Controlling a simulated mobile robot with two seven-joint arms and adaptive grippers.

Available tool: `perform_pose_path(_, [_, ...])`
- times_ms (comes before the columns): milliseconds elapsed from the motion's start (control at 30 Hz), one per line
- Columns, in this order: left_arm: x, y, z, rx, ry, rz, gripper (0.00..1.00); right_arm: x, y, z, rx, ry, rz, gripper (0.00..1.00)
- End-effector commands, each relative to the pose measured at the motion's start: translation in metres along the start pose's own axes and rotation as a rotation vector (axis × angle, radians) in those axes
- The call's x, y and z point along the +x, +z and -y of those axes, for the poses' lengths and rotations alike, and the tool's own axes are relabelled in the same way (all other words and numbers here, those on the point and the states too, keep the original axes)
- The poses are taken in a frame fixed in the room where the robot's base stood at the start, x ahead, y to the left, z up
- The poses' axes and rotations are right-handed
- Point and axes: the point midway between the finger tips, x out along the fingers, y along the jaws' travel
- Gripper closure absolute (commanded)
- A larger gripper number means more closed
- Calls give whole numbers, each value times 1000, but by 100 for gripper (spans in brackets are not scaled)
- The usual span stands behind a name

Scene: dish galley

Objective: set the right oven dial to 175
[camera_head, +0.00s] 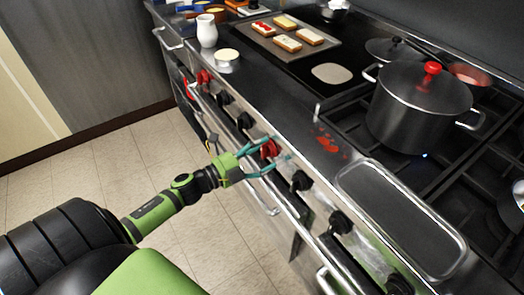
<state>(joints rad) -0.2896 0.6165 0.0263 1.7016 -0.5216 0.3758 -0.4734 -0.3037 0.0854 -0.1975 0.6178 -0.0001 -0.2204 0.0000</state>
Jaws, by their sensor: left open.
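A row of dials runs along the steel front of the range. Two are red: one farther left (203,76) and the right oven dial (268,148), nearer the middle of the picture. My left gripper (270,158) comes in from the left, with its green-teal fingers spread open. The right red dial shows between the fingertips, one finger above it and one below. I cannot tell whether the fingers touch it. The dial's markings and setting are too small to read. My right gripper is not in view.
Black dials (301,180) sit on both sides of the right red dial, close to the fingers. A bar handle (262,200) lies below. Above are a large pot (419,108), an empty steel tray (400,215), a red spill (328,145) and a tray of toast (290,62). The floor is clear.

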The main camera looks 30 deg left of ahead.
Motion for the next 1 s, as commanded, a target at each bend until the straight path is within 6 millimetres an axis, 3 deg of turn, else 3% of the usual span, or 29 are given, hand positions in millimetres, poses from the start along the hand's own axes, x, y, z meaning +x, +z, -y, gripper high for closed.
perform_pose_path(300, [5, 0, 0, -1, 0, 0, 26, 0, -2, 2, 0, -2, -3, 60])
perform_pose_path(333, [5, 0, 0, -2, 0, 0, 30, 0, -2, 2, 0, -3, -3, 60])
perform_pose_path(467, [5, 0, 0, -2, 0, 0, 82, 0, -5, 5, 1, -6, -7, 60])
perform_pose_path(1000, [5, 0, 2, -92, 0, 0, 84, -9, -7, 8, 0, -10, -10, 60])
